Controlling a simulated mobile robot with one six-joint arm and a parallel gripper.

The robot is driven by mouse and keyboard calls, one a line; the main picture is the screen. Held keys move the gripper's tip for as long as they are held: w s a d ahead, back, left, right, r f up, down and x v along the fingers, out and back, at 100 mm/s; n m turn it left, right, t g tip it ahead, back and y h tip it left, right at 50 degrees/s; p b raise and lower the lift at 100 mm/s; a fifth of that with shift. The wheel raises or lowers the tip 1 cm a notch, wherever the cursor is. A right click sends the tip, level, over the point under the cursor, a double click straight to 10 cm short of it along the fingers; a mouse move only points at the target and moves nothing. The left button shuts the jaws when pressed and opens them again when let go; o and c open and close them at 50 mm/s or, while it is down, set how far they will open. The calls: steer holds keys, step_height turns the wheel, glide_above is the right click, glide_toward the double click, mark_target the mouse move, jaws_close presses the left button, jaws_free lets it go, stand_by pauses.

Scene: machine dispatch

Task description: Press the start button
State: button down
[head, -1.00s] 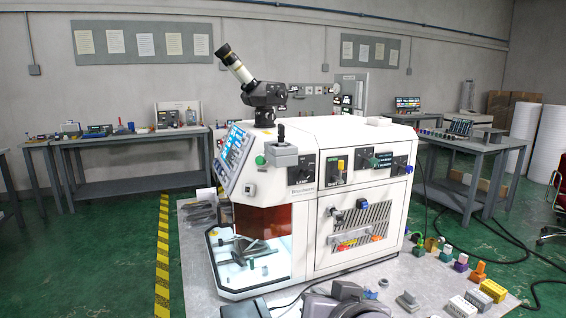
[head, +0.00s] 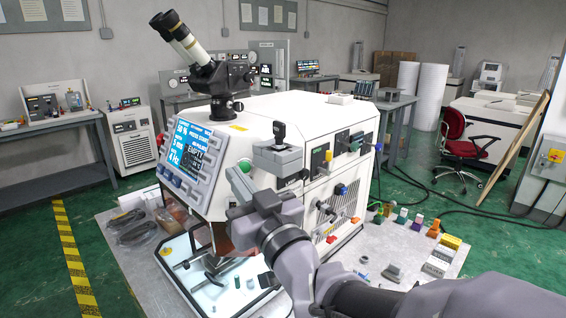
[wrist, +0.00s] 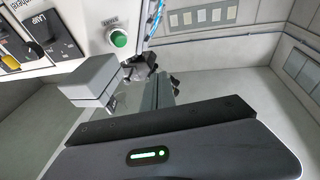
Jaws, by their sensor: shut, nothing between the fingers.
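The green button (head: 245,165) sits on the white machine's sloped front corner, just left of the grey joystick box. My gripper (head: 232,174) is shut and empty. Its fingertips are close to the button in the head view, slightly left of and below it. In the wrist view the fingers (wrist: 160,90) appear below and right of the button, apart from it. The machine's screen (head: 188,148) is lit and shows text including "PRESS START".
The grey joystick box (head: 278,158) juts out right beside the gripper. The binocular eyepiece (head: 180,38) stands on top of the machine. Knobs (head: 342,189) stick out on the side. Small coloured blocks (head: 417,223) stand on the table to the right.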

mark_target(246, 173)
steer(key=w+f, duration=0.3)
steer(key=w, duration=0.5)
steer(key=shift+w+a, duration=0.2)
steer(key=shift+a, duration=0.05)
steer(key=shift+b, duration=0.35)
stand_by(1.6)
steer(key=shift+w+f+b, duration=0.1)
steer(key=shift+w+b, duration=0.3)
